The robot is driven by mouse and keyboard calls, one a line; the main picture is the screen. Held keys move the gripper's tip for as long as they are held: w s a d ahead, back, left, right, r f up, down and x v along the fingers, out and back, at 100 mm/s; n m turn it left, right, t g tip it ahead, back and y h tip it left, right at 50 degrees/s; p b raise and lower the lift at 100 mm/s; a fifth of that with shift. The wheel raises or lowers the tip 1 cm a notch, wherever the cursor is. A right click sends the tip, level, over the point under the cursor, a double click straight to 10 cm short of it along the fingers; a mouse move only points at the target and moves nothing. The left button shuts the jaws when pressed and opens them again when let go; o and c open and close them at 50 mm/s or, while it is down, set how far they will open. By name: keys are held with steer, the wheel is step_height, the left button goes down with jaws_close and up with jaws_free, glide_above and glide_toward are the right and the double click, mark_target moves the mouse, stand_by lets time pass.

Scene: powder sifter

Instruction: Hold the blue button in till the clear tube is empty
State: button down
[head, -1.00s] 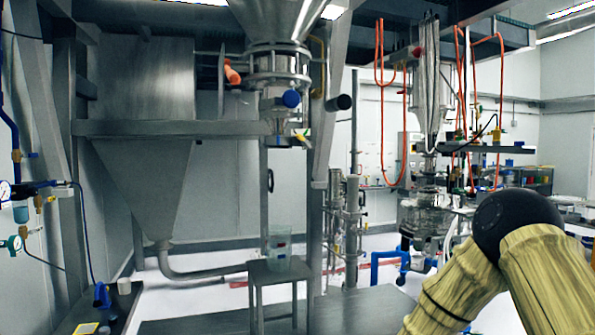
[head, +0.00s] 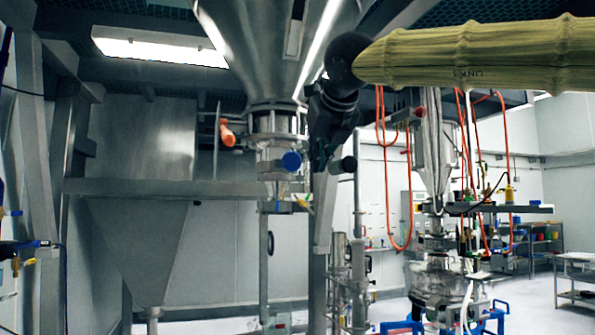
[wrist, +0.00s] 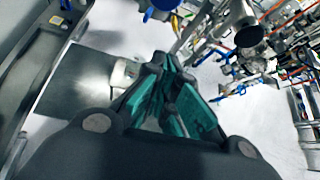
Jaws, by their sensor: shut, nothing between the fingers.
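The round blue button (head: 291,161) sits on the metal fitting below the steel hopper, near the centre of the head view. A round blue part, apparently this button (wrist: 160,8), shows at the top edge of the wrist view. My gripper (head: 318,166) hangs just right of the button in the head view and looks apart from it. In the wrist view my gripper (wrist: 170,62) has its teal-padded fingers together and empty. A see-through section, likely the clear tube (head: 283,189), is below the button; its contents cannot be made out.
The large steel hopper (head: 250,50) is above the fitting. An orange handle (head: 227,133) is left of it, and a dark round-ended part (head: 349,164) is close right of my gripper. A horizontal steel beam (head: 150,188) runs left. Orange hoses (head: 380,190) hang at right.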

steer(key=s+r+y, duration=0.1)
steer(key=s+r, duration=0.2)
steer(key=r, duration=0.2)
steer(key=shift+s+r+m, duration=0.2)
steer(key=shift+r+m, duration=0.1)
steer(key=shift+r, duration=0.05)
steer(key=shift+a, duration=0.1)
steer(key=p, duration=0.4)
glide_toward(293, 170)
step_height(293, 170, down, 3)
steer(key=w, duration=0.1)
steer(key=shift+w+a+r+p, duration=0.1)
steer(key=shift+w+a+p, duration=0.15)
steer(key=shift+w, duration=0.35)
steer(key=shift+w+a+r+p, duration=0.15)
steer(key=shift+w+a+p, duration=0.1)
steer(key=shift+w, duration=0.35)
steer(key=shift+w+a+f, duration=0.15)
steer(key=shift+w+a, duration=0.05)
steer(key=shift+w, duration=0.45)
steer(key=shift+p, duration=0.3)
